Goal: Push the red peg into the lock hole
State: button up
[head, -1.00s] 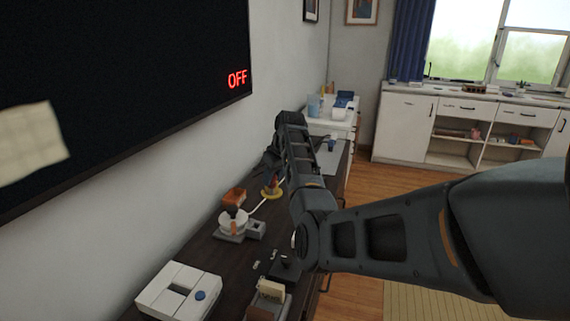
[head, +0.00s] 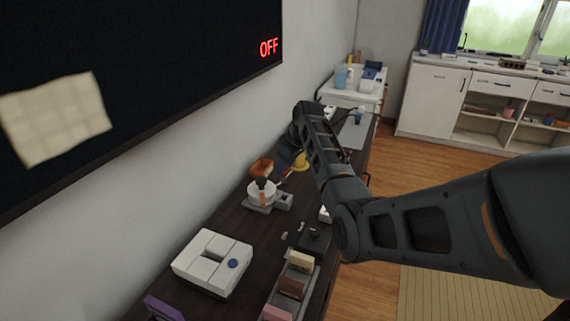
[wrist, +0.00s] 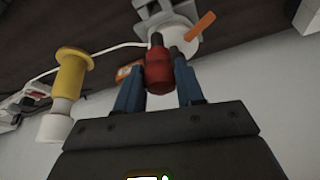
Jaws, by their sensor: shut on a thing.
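The red peg (wrist: 158,72) with a dark tip is held between the blue fingers of my gripper (wrist: 160,60) in the wrist view. My gripper is shut on it. Beyond the tip is a white round device with an orange lever (wrist: 180,36) on a grey base. The same device (head: 262,192) stands on the dark cabinet in the head view, in front of my gripper. I cannot make out the lock hole in either view, nor tell whether the peg tip touches anything. In the head view my arm hides much of the gripper.
A yellow spool-shaped thing (wrist: 71,75) is beside my gripper. An orange box (head: 262,168) stands behind the white device. A white block with a blue button (head: 213,262) and a tray of several blocks (head: 291,286) are nearer on the dark cabinet (head: 232,222). The wall is close at left.

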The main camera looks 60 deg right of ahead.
aim_at(285, 177)
jog(key=shift+f+b, duration=1.55)
jog(key=shift+f, duration=1.2)
jog(key=shift+f+b, duration=1.05)
jog(key=shift+f, duration=1.2)
jog(key=o, duration=1.2)
jog(key=shift+r, duration=0.1)
jog(key=shift+v, duration=3.85)
jog(key=shift+s, duration=0.15)
